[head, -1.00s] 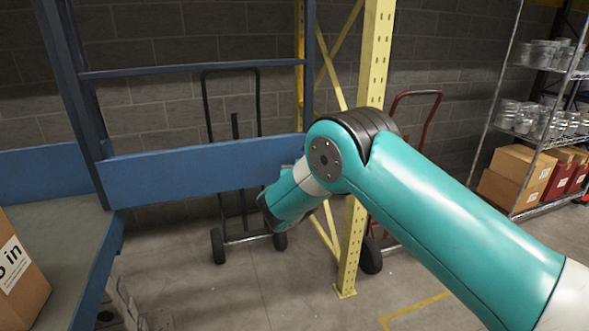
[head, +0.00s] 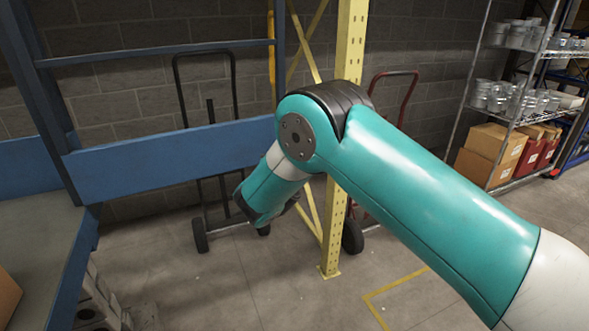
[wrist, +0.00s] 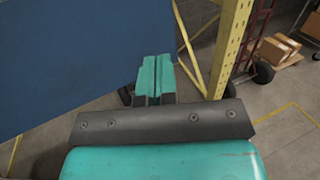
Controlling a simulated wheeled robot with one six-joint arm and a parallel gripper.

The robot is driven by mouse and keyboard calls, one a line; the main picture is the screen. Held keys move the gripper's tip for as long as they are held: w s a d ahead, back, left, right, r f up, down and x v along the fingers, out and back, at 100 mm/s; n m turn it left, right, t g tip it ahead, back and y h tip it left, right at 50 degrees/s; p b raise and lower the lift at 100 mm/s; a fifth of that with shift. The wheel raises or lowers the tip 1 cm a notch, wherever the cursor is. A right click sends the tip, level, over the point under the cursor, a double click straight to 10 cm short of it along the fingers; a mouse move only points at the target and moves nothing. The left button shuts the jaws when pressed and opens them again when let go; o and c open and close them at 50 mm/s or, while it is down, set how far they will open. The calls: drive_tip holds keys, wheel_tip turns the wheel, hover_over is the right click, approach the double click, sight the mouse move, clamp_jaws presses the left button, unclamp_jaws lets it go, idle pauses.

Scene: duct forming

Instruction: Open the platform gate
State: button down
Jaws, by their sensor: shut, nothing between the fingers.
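The platform gate, a blue frame with a top rail and a wide lower panel (head: 150,163), spans the left half of the head view. In the wrist view its blue panel (wrist: 70,60) fills the upper left. My gripper (wrist: 157,62) shows in the wrist view with its two teal fingers together and nothing between them. Its tips lie beside the panel's right end in the picture; I cannot tell whether they touch it. In the head view my arm hides the gripper and the panel's right end.
A yellow rack post (head: 346,120) stands close behind my arm. A black hand truck (head: 205,140) and a red one (head: 413,80) stand near the wall. Metal shelves (head: 520,120) with cans and boxes are at right. The platform (head: 40,240) carries a cardboard box (head: 5,298).

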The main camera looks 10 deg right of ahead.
drive_tip(key=s+d+m+g+b, duration=0.2)
drive_tip(key=s+d+m+g, duration=0.25)
drive_tip(key=s+m, duration=0.35)
drive_tip(key=s+d+m+g+b, duration=0.2)
drive_tip(key=s+d+m+g, duration=0.25)
drive_tip(key=s+m, duration=0.4)
drive_tip(key=s+a+r+m+g+y, duration=0.2)
drive_tip(key=s+m+g, duration=0.1)
drive_tip(key=s, duration=0.6)
drive_tip(key=s+a+r+m+g+y, duration=0.2)
drive_tip(key=s+a+m+y, duration=0.1)
drive_tip(key=s, duration=0.7)
drive_tip(key=s+a+r+m+g+y, duration=0.2)
drive_tip(key=s+a+r+m+g, duration=0.1)
drive_tip(key=s, duration=0.7)
drive_tip(key=shift+s+m+g+y, duration=0.15)
drive_tip(key=shift+m+g+y, duration=0.15)
drive_tip(key=shift+m, duration=0.35)
